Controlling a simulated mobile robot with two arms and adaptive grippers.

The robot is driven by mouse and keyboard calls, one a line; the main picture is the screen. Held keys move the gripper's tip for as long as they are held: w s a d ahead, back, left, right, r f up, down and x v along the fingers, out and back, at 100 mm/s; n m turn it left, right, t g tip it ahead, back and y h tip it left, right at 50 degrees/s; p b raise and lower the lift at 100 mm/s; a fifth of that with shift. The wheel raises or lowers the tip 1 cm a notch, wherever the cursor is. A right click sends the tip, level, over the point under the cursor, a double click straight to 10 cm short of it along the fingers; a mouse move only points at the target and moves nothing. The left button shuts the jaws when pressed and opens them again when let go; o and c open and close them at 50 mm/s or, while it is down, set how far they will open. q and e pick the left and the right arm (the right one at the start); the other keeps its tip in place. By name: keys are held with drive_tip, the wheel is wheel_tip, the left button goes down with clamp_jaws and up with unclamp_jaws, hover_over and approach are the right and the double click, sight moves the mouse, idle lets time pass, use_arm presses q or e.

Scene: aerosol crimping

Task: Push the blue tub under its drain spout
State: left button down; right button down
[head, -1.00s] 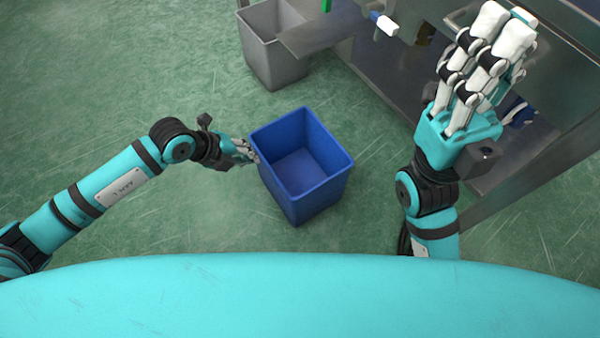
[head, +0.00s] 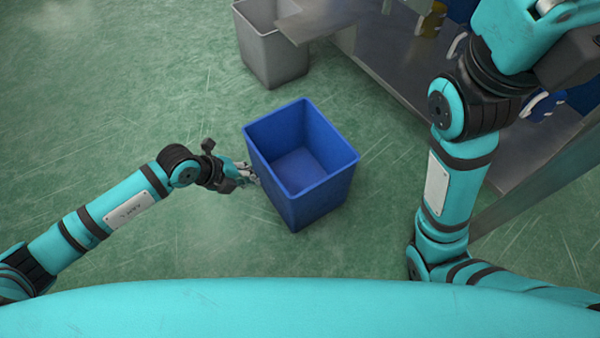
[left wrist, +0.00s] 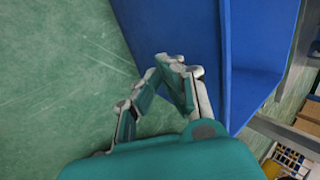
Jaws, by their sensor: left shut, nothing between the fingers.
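The blue tub (head: 322,205) stands open and upright on the green floor in the middle of the head view, and looks empty. My left gripper (head: 252,175) is shut and empty, its fingertips at the tub's left outer side; I cannot tell whether they touch. In the left wrist view the shut fingertips (left wrist: 178,62) lie in front of the blue tub wall (left wrist: 180,35). My right gripper (head: 520,40) is cut off at the top right, its fingers out of sight. I cannot make out the drain spout.
A grey bin (head: 272,55) stands behind the tub, by a metal bench (head: 385,65) that runs down the right. A leg or rail of the bench (head: 530,187) slants at the lower right. Floor (head: 130,90) is clear on the left and around the tub.

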use_arm(q)
drive_tip(key=shift+f, duration=0.55)
drive_tip(key=shift+d, duration=0.1)
